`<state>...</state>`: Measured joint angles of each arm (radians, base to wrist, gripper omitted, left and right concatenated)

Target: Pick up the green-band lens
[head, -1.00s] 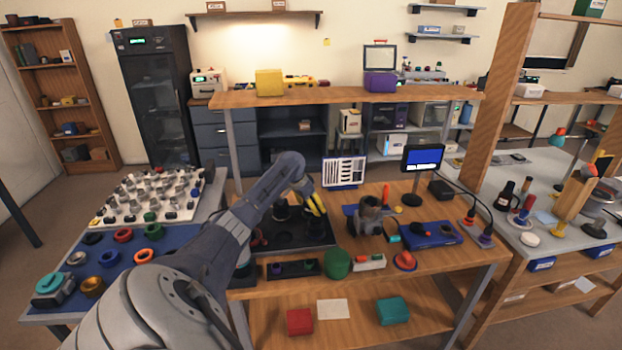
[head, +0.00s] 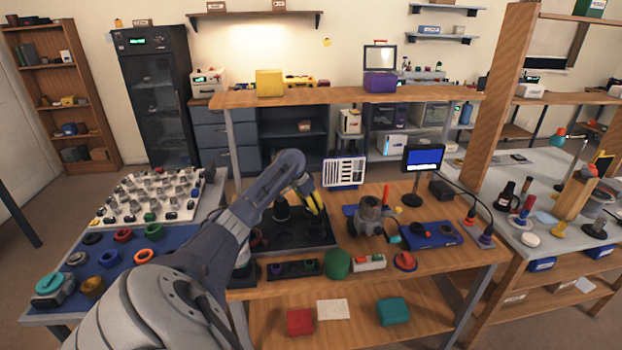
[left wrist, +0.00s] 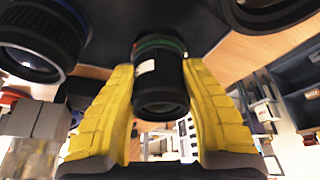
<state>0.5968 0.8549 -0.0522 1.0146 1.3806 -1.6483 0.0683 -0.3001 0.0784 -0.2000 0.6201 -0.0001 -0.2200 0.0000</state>
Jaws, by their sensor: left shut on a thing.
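The green-band lens (left wrist: 160,82) is a black cylinder with a green ring and a small white label, seen in the left wrist view between two yellow fingers. My left gripper (left wrist: 162,98) is shut on it, one finger at each side. In the head view my left gripper (head: 312,200) is over the right part of the black tray (head: 290,240) on the bench; the lens is mostly hidden there. I cannot tell whether the lens is clear of the tray. My right gripper is not in view.
A blue-ringed lens (left wrist: 40,38) and another dark lens (left wrist: 268,10) flank the held one. A grey device (head: 370,216) stands right of the tray. A green round container (head: 337,264) and a dark rack (head: 292,269) sit in front of it.

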